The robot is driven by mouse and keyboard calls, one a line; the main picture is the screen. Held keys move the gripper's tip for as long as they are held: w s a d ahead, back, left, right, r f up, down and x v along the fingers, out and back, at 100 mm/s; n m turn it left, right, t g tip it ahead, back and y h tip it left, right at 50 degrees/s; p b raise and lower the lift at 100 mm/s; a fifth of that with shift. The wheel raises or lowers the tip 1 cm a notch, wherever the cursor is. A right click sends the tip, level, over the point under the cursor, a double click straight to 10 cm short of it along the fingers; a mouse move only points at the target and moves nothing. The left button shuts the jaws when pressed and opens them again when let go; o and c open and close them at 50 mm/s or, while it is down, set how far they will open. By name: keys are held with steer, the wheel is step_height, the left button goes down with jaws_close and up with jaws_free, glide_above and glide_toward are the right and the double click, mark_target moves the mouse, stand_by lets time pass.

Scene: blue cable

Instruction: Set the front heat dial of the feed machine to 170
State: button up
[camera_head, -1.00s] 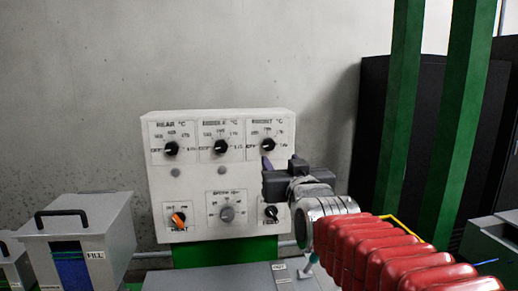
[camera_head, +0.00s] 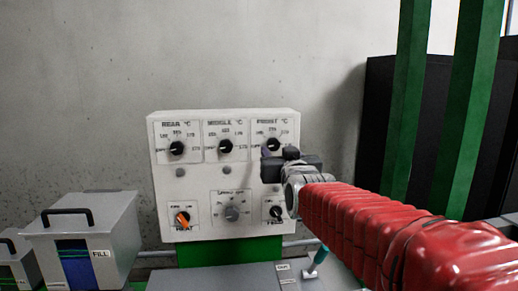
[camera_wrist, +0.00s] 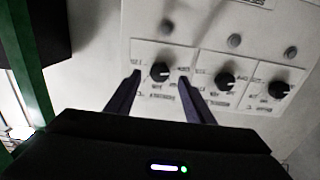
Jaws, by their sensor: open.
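The feed machine's white control panel (camera_head: 245,180) has three black heat dials in its top row, labelled rear, middle and front. The front dial (camera_head: 273,145) is at the top right, just above and behind my gripper (camera_head: 267,160). In the wrist view the panel appears turned round, and the front dial (camera_wrist: 160,72) is the leftmost knob. My gripper (camera_wrist: 160,78) is open there, with one dark finger on each side of this dial. I cannot tell whether the fingers touch it. The dial's exact setting is too small to read.
The middle dial (camera_head: 226,147) and rear dial (camera_head: 176,149) are to the left. Below are an orange heat switch (camera_head: 182,219), a grey speed knob (camera_head: 232,213) and a black feed knob (camera_head: 275,212). Green posts (camera_head: 405,100) stand at the right.

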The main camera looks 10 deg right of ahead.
mark_target(274, 147)
steer(key=shift+w, duration=2.55)
steer(key=shift+c, duration=0.3)
steer(key=c, duration=1)
